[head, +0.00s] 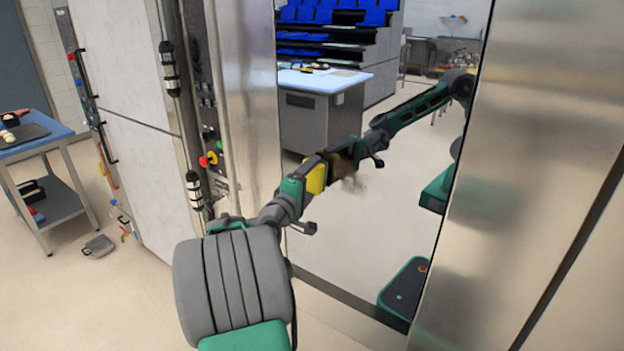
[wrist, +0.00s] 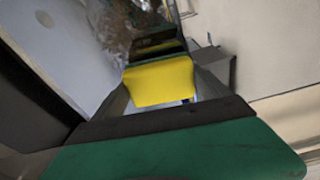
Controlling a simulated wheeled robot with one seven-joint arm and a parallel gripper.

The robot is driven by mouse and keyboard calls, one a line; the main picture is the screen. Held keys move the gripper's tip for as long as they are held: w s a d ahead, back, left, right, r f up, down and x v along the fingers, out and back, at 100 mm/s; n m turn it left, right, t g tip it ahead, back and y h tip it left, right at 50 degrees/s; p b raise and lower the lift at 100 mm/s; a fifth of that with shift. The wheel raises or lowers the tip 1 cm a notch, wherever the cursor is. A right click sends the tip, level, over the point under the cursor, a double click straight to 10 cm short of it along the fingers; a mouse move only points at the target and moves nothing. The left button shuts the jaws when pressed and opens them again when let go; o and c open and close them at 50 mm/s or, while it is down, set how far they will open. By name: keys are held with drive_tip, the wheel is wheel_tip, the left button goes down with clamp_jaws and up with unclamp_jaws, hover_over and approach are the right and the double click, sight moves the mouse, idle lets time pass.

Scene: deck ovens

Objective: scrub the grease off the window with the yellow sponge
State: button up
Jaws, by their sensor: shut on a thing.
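The window (head: 400,210) is an upright, mirror-like pane that reflects my arm and the room. A brownish grease smear (head: 349,180) shows on it just right of the sponge; it also shows as a blurry brown patch in the wrist view (wrist: 115,35). My gripper (head: 308,176) is shut on the yellow sponge (head: 316,177) and holds it at the pane, left of the smear. The sponge fills the middle of the wrist view (wrist: 160,82). Whether it touches the glass, I cannot tell. The sponge partly hides the smear's left side.
A steel panel (head: 545,150) borders the pane on the right. A blue-topped cart (head: 45,145) is at the far left. A grey mug-like item (head: 97,246) lies on the floor.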

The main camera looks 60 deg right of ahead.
drive_tip(key=shift+s+d, duration=0.1)
drive_tip(key=shift+d, duration=0.45)
